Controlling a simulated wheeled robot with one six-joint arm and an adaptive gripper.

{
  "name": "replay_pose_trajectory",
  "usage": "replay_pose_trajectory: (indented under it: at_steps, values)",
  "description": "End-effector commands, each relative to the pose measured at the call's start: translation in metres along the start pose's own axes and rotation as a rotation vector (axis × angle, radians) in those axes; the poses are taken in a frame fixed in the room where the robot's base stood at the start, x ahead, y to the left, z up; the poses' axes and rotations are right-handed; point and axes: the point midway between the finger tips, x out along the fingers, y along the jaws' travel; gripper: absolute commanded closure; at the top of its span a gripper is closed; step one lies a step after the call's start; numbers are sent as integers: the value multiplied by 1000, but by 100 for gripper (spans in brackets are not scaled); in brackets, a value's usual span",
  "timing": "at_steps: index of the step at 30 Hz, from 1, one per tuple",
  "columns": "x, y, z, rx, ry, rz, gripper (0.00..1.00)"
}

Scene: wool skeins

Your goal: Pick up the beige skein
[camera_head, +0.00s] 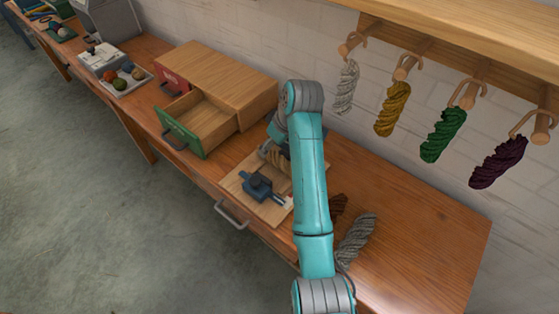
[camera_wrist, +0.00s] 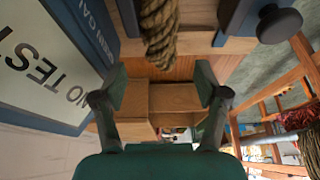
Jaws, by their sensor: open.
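A tan-beige twisted skein (camera_head: 280,160) shows partly on the wooden board, behind my arm. It also shows at the top centre of the wrist view (camera_wrist: 159,38), where its upper part is cut off by the frame. My gripper (camera_wrist: 162,92) is open, with its two dark fingers apart and nothing between them. The skein's near end lies just beyond the fingertips, roughly between them in the picture, with no contact visible. In the head view, my gripper (camera_head: 268,148) is close to the skein and partly hidden by my arm.
A blue clamp-like device (camera_head: 258,186) stands on the board (camera_head: 240,184) beside the skein. A blue-and-white lettered item (camera_wrist: 55,60) is close on the left. An open drawer (camera_head: 203,118) stands nearby. A grey skein (camera_head: 356,240) and brown skein (camera_head: 338,207) lie near; others hang from pegs.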

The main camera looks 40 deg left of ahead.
Motion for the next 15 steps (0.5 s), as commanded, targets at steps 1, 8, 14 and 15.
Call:
replay_pose_trajectory:
  at_steps: [1, 8, 14, 15]
  values:
    - [7, -1, 1, 0, -2, -3, 27]
    - [38, -2, 2, -1, -1, -2, 27]
    - [46, -1, 2, -1, 0, -1, 27]
    - [46, -1, 2, -1, 0, -1, 27]
